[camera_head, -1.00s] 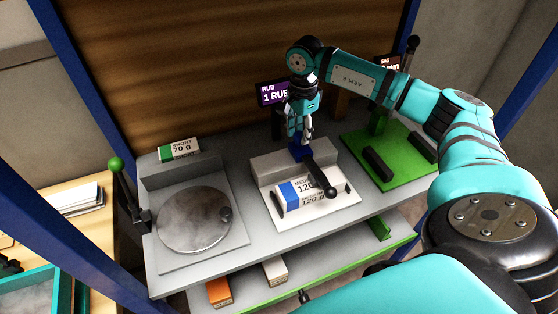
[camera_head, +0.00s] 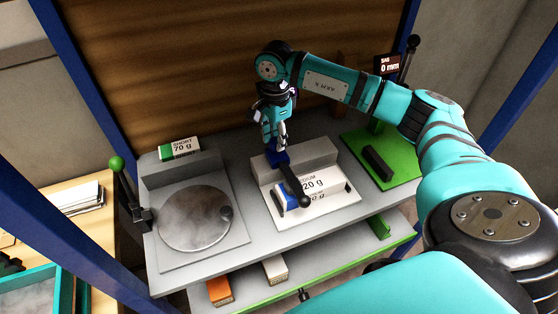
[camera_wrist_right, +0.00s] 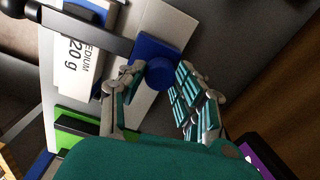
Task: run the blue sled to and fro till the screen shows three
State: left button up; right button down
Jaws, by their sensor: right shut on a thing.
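The blue sled (camera_head: 278,158) sits at the left of the white rub station (camera_head: 345,207), with a dark bar (camera_head: 298,187) reaching forward over the blue-ended MEDIUM 120 g pack (camera_head: 325,183). It also shows in the right wrist view (camera_wrist_right: 172,48), with a round blue knob (camera_wrist_right: 160,74) on top. My right gripper (camera_head: 275,141) is shut on the knob, one finger on each side. The rub screen is hidden behind my right arm in the head view; only a purple edge (camera_wrist_right: 258,158) shows in the wrist view, its reading not visible. My left gripper is not in view.
A grey station with a round metal plate (camera_head: 190,222) and a green-knobbed lever (camera_head: 117,164) stands left, a SHORT 70 g pack (camera_head: 178,149) behind it. A green station (camera_head: 403,167) with a SAG screen (camera_head: 388,65) reading 0 mm stands right. Small boxes lie on the lower shelf.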

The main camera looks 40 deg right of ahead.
aim_at(275, 140)
jog(key=d, duration=0.3)
jog(key=s+d+b, duration=0.1)
jog(key=d, duration=0.3)
jog(key=s+d+b, duration=0.1)
jog(key=d, duration=0.2)
jog(key=shift+s+d, duration=0.15)
jog(key=shift+s, duration=0.1)
jog(key=shift+w+a+p, duration=0.1)
jog(key=shift+w+a, duration=0.15)
jog(key=shift+a, duration=0.75)
jog(key=shift+w+a+p, duration=0.15)
jog(key=shift+w+a, duration=0.05)
jog(key=shift+a, duration=0.8)
jog(key=shift+w+a+p, duration=0.1)
jog(key=shift+w+a, duration=0.15)
jog(key=shift+a, duration=0.75)
jog(key=shift+w+a, duration=0.2)
jog(key=shift+a, duration=0.55)
jog(key=shift+w+a, duration=0.2)
jog(key=shift+a, duration=0.55)
jog(key=shift+w+a, duration=0.2)
jog(key=shift+a, duration=0.55)
jog(key=c, duration=0.7)
grip_release()
jog(key=shift+d, duration=0.1)
jog(key=shift+r+p, duration=2.15)
jog(key=shift+r, duration=1.4)
jog(key=shift+f, duration=0.1)
